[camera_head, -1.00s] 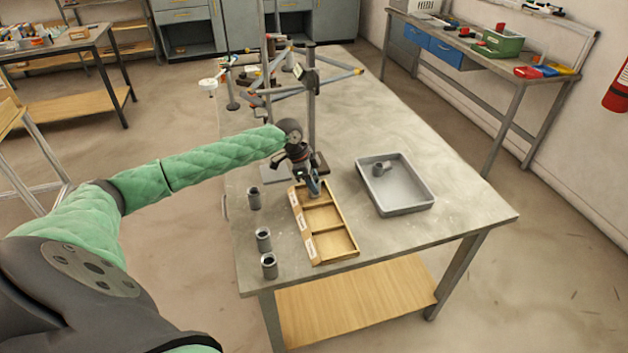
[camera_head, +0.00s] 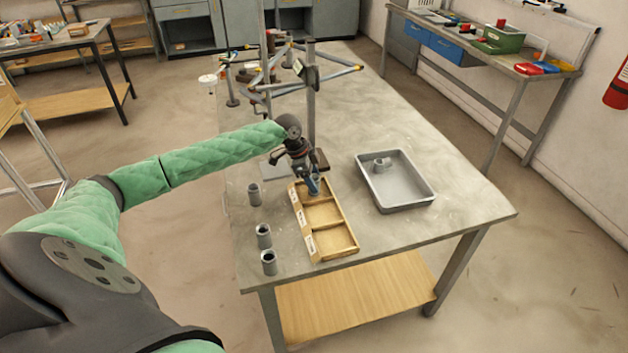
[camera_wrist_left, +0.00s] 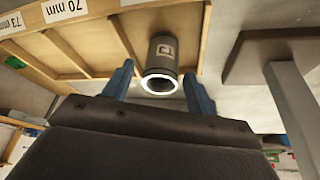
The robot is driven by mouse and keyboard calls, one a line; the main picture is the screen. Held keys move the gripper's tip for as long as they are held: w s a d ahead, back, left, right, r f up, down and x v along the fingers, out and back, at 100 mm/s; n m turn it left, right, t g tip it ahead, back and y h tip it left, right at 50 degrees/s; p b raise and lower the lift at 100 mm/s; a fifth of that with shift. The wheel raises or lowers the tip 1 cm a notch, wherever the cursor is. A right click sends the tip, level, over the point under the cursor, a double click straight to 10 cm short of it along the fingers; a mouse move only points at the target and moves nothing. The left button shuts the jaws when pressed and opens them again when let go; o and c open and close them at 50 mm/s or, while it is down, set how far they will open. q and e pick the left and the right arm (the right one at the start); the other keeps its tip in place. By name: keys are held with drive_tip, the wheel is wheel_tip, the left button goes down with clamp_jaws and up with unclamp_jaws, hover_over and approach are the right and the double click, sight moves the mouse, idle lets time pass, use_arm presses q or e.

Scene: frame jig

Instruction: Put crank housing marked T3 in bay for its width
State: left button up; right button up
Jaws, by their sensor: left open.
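A grey crank housing (camera_wrist_left: 161,62) with a pale marked label stands between my left gripper's blue fingertips in the left wrist view. The mark appears inverted and I cannot read it surely. My left gripper (camera_wrist_left: 158,88) is open around the housing, with gaps on both sides. The housing is in the end bay of the wooden bay tray (camera_wrist_left: 95,72), which is the far bay in the head view. In that view my left gripper (camera_head: 314,188) reaches down there and largely hides the housing. Labels read 70 mm and 73 mm; the end bay's label is cut off.
Three more housings (camera_head: 254,194) (camera_head: 264,236) (camera_head: 269,262) stand left of the bay tray (camera_head: 338,224). A grey bin (camera_head: 402,196) on the right holds a grey cylindrical part (camera_head: 382,164). A post and frame jig (camera_head: 311,95) rises behind my gripper.

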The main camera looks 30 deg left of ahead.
use_arm(q)
drive_tip(key=b+v, duration=0.3)
drive_tip(key=v, duration=0.8)
drive_tip(key=shift+r, duration=0.2)
use_arm(e)
wheel_tip(320, 180, up, 9)
drive_tip(key=w+a, duration=0.1)
drive_tip(key=a, duration=0.1)
drive_tip(key=shift+w+a+g, duration=0.15)
drive_tip(key=shift+w+g, duration=0.15)
drive_tip(key=shift+w, duration=0.05)
use_arm(q)
drive_tip(key=shift+a+r, duration=0.1)
use_arm(e)
drive_tip(key=shift+f, duration=0.15)
